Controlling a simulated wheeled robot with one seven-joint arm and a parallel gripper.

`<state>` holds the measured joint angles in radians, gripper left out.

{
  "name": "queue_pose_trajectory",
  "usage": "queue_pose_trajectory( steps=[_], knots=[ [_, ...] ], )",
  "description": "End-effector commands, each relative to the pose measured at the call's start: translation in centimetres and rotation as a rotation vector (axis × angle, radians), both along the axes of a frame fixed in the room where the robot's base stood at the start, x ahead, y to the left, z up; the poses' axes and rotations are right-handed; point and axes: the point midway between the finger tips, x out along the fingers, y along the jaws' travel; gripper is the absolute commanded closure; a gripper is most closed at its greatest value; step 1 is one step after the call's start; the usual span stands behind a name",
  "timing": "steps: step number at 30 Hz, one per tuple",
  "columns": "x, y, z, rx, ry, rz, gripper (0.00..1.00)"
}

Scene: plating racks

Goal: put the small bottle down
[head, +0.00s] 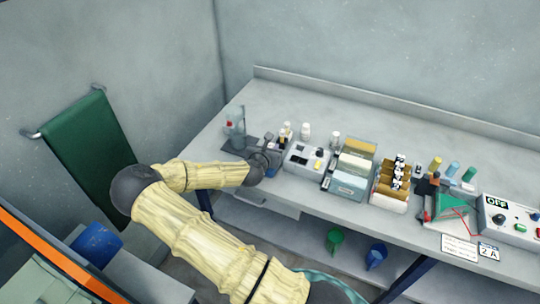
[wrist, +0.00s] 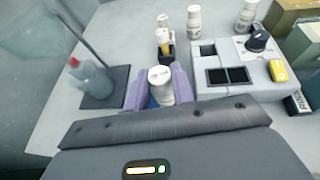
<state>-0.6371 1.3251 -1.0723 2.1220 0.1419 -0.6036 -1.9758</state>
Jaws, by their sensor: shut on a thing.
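A small white bottle (wrist: 160,88) stands between the two purple fingers of my gripper (wrist: 158,90) in the wrist view. The fingers are shut on it from left and right. Its top faces the camera, and its lower part and base are hidden, so I cannot tell whether it touches anything below. In the head view my gripper (head: 270,153) is over the left part of the bench, just left of the switch box (head: 308,160). The held bottle is too small to make out clearly there.
A clear bottle with a red cap (wrist: 92,78) stands by a rod on a dark base plate (wrist: 105,98), left of my gripper. A small dark holder (wrist: 166,54) with a bottle is just beyond. The switch box (wrist: 222,85) is close on the right. More white bottles (wrist: 194,20) stand behind.

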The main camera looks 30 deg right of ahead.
Motion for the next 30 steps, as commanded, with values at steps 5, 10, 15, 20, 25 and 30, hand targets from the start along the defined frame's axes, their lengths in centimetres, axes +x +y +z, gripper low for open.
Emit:
queue_pose_trajectory(
  steps=[5, 10, 15, 20, 25, 30],
  knots=[
    [0.0, 0.0, -2.1, -0.001, 0.006, 0.001, 0.98],
    [0.0, 0.0, -3.6, -0.001, 0.002, 0.001, 0.98],
    [0.0, 0.0, -3.6, -0.001, 0.001, 0.0, 0.98],
    [0.0, 0.0, -4.0, -0.001, 0.002, 0.001, 0.98],
    [0.0, 0.0, -3.9, 0.0, 0.001, 0.0, 0.54],
    [0.0, 0.0, -3.9, 0.0, 0.001, 0.0, 0.54]
  ],
)
